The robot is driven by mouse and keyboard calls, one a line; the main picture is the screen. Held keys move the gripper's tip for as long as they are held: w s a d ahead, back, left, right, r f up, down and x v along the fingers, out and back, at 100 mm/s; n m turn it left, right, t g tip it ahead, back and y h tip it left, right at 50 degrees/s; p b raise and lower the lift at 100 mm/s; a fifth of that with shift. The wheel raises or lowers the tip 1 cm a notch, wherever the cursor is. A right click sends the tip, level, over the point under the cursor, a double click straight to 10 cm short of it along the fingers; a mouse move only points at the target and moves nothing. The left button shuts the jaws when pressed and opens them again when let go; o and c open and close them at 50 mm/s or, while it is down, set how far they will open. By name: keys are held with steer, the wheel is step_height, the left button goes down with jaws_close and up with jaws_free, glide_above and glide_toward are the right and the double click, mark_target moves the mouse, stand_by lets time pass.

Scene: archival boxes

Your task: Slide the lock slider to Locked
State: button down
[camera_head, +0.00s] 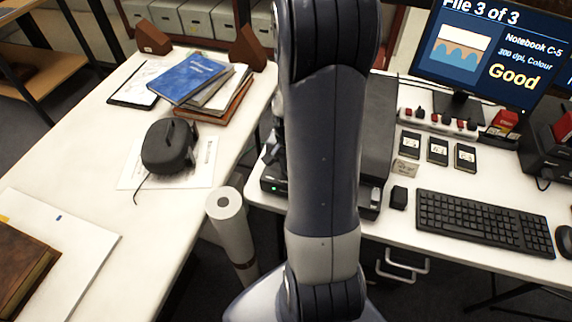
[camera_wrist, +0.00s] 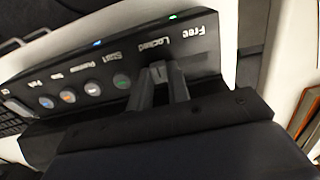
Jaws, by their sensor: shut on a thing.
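In the wrist view, the scanner's dark control panel (camera_wrist: 72,85) runs diagonally, with several round buttons and the printed labels Locked (camera_wrist: 162,47) and Free (camera_wrist: 187,34). My gripper (camera_wrist: 161,76) is at the panel, its two grey fingers shut on the small lock slider (camera_wrist: 159,69). The slider is mostly hidden between the fingertips. It appears below the Locked label, but its exact position along its slot cannot be told. In the head view my arm hides the gripper and the slider; part of the dark scanner (camera_head: 378,130) shows behind the arm.
A keyboard (camera_head: 480,222), a small black block (camera_head: 399,197) and a monitor (camera_head: 490,50) stand to the right. Left are a stack of books (camera_head: 195,80), a black case (camera_head: 170,147) and a white paper roll (camera_head: 230,220).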

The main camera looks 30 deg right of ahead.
steer(key=c, duration=1.3)
jaws_free()
steer(key=shift+s+d, duration=0.15)
step_height(320, 180, up, 11)
steer(key=shift+f, duration=0.1)
step_height(320, 180, down, 11)
steer(key=shift+r, duration=0.15)
steer(key=shift+w+a, duration=0.45)
steer(key=shift+w, duration=0.15)
steer(key=shift+s, duration=0.1)
